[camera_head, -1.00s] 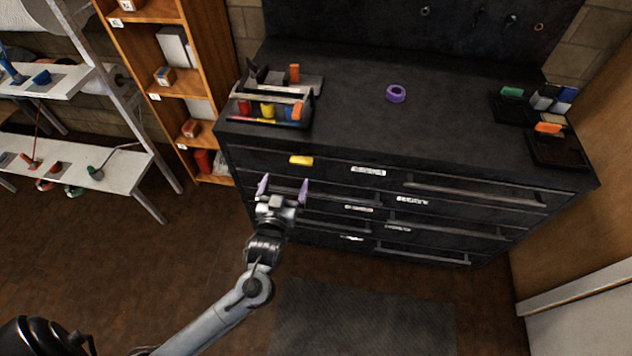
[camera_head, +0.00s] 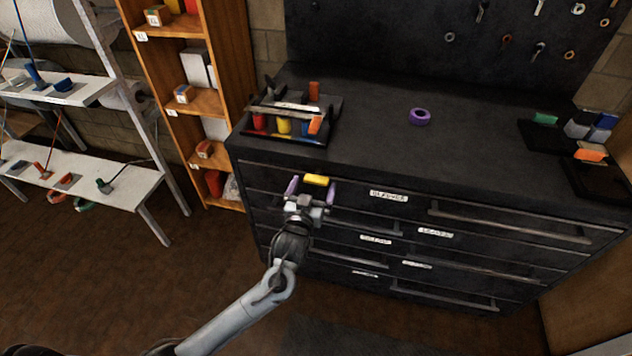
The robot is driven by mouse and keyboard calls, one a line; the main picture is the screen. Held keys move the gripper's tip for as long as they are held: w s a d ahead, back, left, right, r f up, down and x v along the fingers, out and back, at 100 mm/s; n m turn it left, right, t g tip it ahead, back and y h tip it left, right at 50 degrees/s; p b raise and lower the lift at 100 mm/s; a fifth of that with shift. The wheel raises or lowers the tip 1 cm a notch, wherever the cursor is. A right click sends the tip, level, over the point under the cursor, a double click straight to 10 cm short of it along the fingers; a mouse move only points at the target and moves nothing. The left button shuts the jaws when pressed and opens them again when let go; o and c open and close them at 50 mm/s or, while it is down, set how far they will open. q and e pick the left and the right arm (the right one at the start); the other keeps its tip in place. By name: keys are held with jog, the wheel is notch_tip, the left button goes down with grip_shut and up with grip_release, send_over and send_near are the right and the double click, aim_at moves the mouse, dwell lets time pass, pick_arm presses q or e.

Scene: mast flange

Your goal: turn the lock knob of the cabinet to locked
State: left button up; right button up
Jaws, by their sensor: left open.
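The black cabinet (camera_head: 460,185) has several drawers with long handles and white labels. A yellow lock knob (camera_head: 316,180) is on its front near the top left, lying roughly horizontal. My left gripper (camera_head: 312,189) is open in front of the cabinet, with its two purple fingertips on either side of the knob in the picture. The knob shows between the tips; I cannot tell whether they touch it. My right gripper is not in view.
A tool caddy (camera_head: 285,122) and a purple tape roll (camera_head: 419,116) are on the cabinet top. Bins with coloured blocks (camera_head: 590,155) stand at its right end. A wooden shelf (camera_head: 195,103) and a white rack (camera_head: 90,178) stand to the left. The floor in front is clear.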

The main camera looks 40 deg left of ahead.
aim_at(315, 182)
pick_arm(q)
jog(key=shift+b+x, duration=0.4)
jog(key=shift+x, duration=1.4)
jog(key=c, duration=0.9)
